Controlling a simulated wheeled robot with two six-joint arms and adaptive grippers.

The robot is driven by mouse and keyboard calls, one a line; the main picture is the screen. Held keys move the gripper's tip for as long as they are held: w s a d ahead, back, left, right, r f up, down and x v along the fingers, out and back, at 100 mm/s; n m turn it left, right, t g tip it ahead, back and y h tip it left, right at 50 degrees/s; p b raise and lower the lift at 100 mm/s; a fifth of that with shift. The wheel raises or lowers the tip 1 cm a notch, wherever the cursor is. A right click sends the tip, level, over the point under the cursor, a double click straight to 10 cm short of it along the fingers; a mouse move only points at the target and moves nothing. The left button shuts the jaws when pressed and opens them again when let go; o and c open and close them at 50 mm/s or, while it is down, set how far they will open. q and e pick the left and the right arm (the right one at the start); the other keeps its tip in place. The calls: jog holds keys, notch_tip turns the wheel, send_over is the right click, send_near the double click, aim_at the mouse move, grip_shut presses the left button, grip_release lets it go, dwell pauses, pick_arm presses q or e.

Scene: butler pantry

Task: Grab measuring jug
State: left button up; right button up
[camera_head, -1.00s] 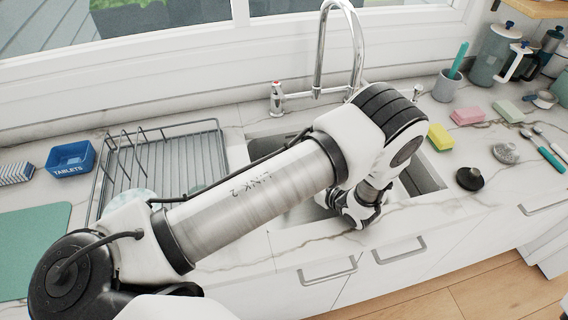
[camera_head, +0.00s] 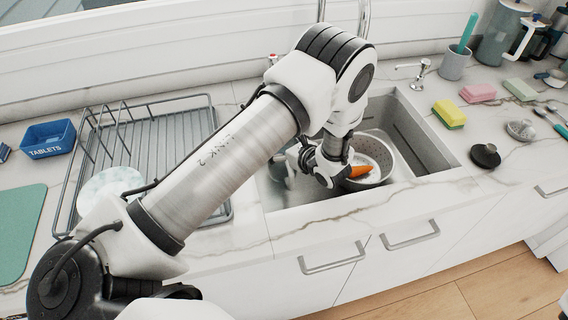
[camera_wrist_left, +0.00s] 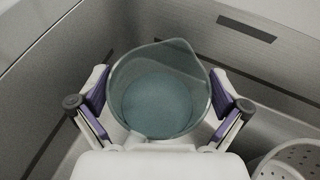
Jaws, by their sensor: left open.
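The measuring jug (camera_wrist_left: 160,90) is a clear, blue-grey tinted vessel with a pouring spout at its upper right, seen from above in the left wrist view. It stands in the sink near a corner of the walls. My left gripper (camera_wrist_left: 160,106) is open, with one finger on each side of the jug. Whether the fingers touch it is unclear. In the head view my left gripper (camera_head: 300,160) is low in the left part of the sink, and a small grey part of the jug (camera_head: 280,168) seems to show beside it. My right gripper is out of view.
A white colander (camera_head: 383,150) with an orange item (camera_head: 361,171) stands in the sink just right of my gripper; it also shows in the left wrist view (camera_wrist_left: 292,162). The sink walls are close around. A dish rack (camera_head: 160,140) with a plate (camera_head: 110,188) stands left.

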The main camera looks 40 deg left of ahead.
pick_arm(q)
jog(key=shift+d+r, duration=0.15)
jog(key=c, duration=1.5)
